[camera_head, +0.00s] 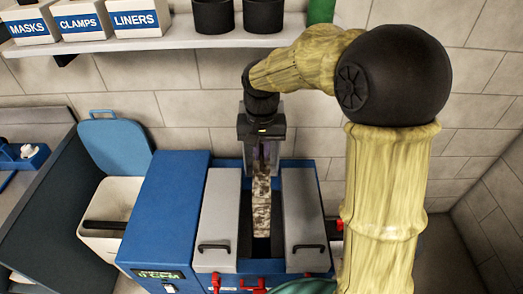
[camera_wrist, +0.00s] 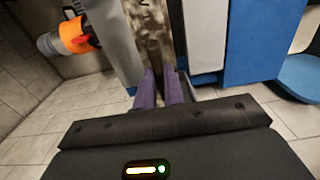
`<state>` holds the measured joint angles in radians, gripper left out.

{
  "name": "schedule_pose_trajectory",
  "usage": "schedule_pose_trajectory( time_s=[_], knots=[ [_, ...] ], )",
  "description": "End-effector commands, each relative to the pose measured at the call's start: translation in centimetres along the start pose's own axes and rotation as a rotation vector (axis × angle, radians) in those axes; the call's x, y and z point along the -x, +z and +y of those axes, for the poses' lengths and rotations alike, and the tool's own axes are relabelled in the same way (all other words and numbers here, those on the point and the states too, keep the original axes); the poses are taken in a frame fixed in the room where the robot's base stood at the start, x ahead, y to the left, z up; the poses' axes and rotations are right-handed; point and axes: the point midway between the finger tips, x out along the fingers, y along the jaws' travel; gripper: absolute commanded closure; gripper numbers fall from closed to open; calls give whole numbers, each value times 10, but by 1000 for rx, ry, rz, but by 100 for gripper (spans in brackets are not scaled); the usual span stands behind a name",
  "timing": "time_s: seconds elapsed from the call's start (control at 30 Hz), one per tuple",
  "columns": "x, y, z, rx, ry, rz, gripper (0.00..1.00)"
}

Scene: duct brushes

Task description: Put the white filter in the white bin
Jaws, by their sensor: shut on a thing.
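My gripper (camera_head: 262,160) points down over the blue unit, its purple fingers shut on the upper end of a long filter (camera_head: 262,205). The filter is pale with brown, dirty mottling and hangs upright between two grey covers; its lower end is at the dark slot, and I cannot tell how far inside it is. The filter (camera_wrist: 152,30) also shows between my fingers (camera_wrist: 160,85) in the wrist view.
The blue housing (camera_head: 165,215) with a lit display stands between slot and bin. Grey covers with black handles (camera_head: 217,215) (camera_head: 303,215) flank the filter. A shelf (camera_head: 210,40) with labelled boxes and black cups is above. An orange-banded part (camera_wrist: 75,35) shows in the wrist view.

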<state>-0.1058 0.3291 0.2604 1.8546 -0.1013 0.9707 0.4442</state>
Motion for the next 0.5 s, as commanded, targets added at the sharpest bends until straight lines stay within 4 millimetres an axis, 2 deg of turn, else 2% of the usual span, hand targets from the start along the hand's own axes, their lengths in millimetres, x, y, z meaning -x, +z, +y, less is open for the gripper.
schedule_pose_trajectory(
  time_s=[0.03, 0.5],
  knots=[
    [9, 0, 0, 0, 0, 1, 100],
    [46, 0, 0, 1, 0, 1, 100]
  ],
)
